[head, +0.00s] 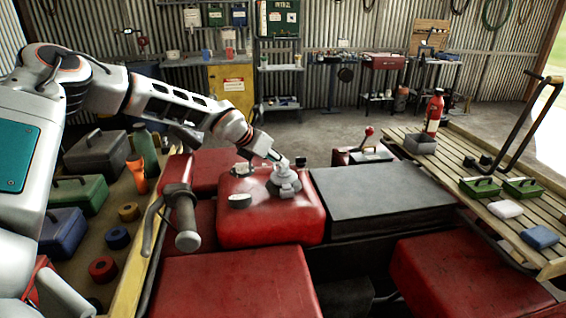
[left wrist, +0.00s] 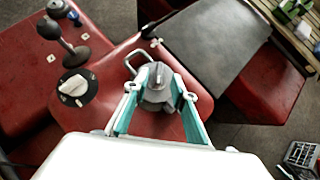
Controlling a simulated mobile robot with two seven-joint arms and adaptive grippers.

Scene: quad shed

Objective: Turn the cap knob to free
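A grey cap knob (head: 287,187) stands on top of the red tank (head: 265,225). In the left wrist view the cap knob (left wrist: 157,95) sits in the middle, with a raised bar on top. My left gripper (head: 277,160) comes down over it from the upper left. In the left wrist view, the teal fingers of my left gripper (left wrist: 160,82) stand on either side of the knob, close to it. I cannot tell whether they press on it. My right gripper is not in view.
A white-topped round dial (left wrist: 75,88) and a ball-topped lever (left wrist: 60,38) lie left of the knob in the wrist view. A handlebar grip (head: 186,220) stands left of the tank. A dark flat seat (head: 383,198) is at its right. A slatted rack (head: 470,185) is farther right.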

